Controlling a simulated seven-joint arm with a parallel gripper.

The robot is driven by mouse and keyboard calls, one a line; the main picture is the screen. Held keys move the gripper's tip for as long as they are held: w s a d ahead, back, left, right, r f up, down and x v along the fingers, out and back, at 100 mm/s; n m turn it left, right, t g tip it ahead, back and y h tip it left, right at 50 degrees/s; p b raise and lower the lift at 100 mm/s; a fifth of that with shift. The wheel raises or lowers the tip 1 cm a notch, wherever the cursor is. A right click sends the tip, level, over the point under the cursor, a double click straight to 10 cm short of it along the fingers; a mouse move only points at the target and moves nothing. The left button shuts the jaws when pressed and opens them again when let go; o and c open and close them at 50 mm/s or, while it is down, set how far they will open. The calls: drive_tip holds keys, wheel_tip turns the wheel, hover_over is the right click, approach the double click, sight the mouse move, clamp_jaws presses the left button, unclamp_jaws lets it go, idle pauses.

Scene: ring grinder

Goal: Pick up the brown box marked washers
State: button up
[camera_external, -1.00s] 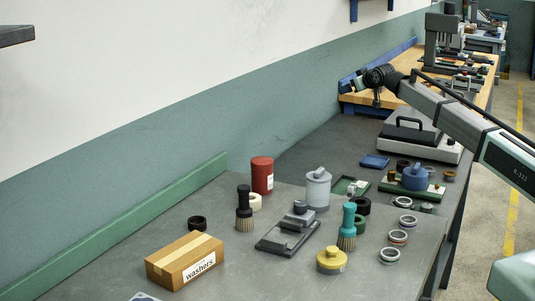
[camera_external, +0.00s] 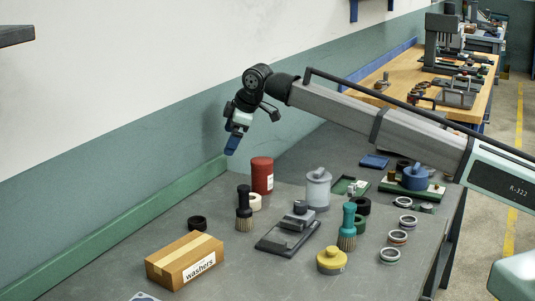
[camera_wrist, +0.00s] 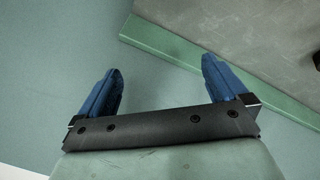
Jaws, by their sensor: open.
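The brown box (camera_external: 184,260) marked "washers" lies on the grey bench at the front left in the external view, with a paler tape strip along its top and a white label on its front. My gripper (camera_external: 231,146) hangs in the air above the bench's back edge, near the wall, up and to the right of the box and well apart from it. In the wrist view my gripper (camera_wrist: 160,85) shows two blue fingers spread wide with nothing between them. The box is not in the wrist view.
A black ring (camera_external: 197,223) lies just behind the box. A green ledge (camera_external: 120,232) runs along the wall.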

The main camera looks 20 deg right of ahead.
drive_tip(key=s+a+n+g+h, duration=0.1)
drive_tip(key=s+a+n, duration=0.1)
drive_tip(key=s+a, duration=0.55)
drive_tip(key=s+a+n+g, duration=0.15)
drive_tip(key=s+a, duration=0.35)
drive_tip(key=s, duration=0.6)
drive_tip(key=r+n+g+h, duration=0.2)
drive_tip(key=n, duration=0.4)
hover_over(184, 250)
wheel_tip(184, 250, down, 13)
drive_tip(key=shift+f, duration=0.1)
drive_tip(key=c, duration=1.2)
